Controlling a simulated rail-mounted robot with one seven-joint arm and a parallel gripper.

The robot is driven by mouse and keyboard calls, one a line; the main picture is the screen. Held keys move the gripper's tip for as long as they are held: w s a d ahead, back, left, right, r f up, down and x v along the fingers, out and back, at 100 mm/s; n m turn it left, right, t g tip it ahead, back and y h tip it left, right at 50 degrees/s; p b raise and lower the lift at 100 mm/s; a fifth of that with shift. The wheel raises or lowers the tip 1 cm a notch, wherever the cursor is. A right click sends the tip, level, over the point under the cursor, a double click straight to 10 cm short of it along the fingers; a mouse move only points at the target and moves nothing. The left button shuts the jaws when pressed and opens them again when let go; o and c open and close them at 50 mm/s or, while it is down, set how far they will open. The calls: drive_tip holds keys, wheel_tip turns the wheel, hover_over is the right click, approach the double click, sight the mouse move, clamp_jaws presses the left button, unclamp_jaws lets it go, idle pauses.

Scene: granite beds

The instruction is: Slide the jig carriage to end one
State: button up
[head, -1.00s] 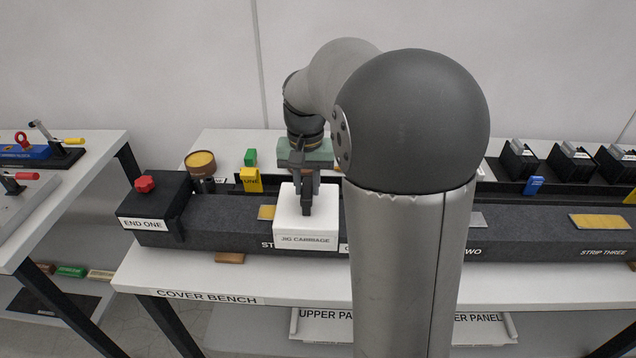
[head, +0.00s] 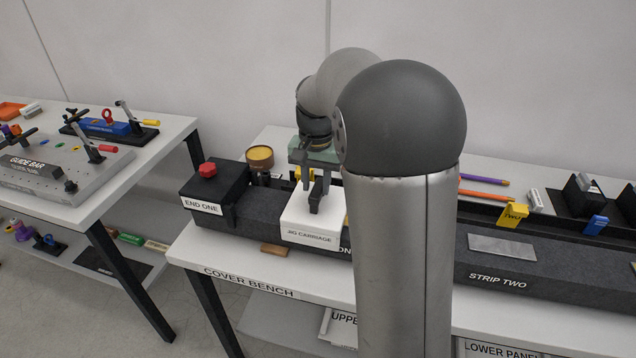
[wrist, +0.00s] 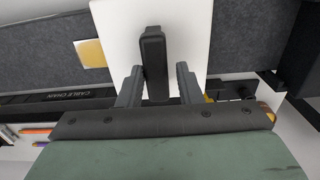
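The white jig carriage (head: 310,222) sits on the dark granite bed (head: 262,209), with a short stretch of bed between it and the black END ONE block (head: 214,190) to its left. Its black upright handle (head: 316,196) also shows in the wrist view (wrist: 153,60). My gripper (head: 315,186) is over the carriage, one finger on each side of the handle. In the wrist view the fingers (wrist: 160,68) are apart, with a visible gap at the right finger; the left one is close to the handle. The END ONE block shows at the right of that view (wrist: 302,60).
A red knob (head: 207,170) tops the END ONE block. A brown tub with a yellow top (head: 260,157) stands behind the bed. A wooden block (head: 273,250) lies on the cover bench (head: 240,273) in front. My arm hides the bed's middle.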

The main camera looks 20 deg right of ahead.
drive_tip(key=shift+o, duration=0.9)
drive_tip(key=shift+w+a, duration=0.1)
wheel_tip(320, 180, up, 17)
drive_tip(key=shift+r, duration=0.2)
drive_tip(key=s+a+f+n, duration=0.4)
drive_tip(key=s+f, duration=0.6)
drive_tip(key=s, duration=0.3)
drive_tip(key=s+a+f+n, duration=0.3)
drive_tip(key=s+a+f, duration=0.1)
drive_tip(key=s+f, duration=0.6)
drive_tip(key=s, duration=0.3)
drive_tip(key=shift+a+f+n, duration=0.35)
drive_tip(key=shift+f+n, duration=0.05)
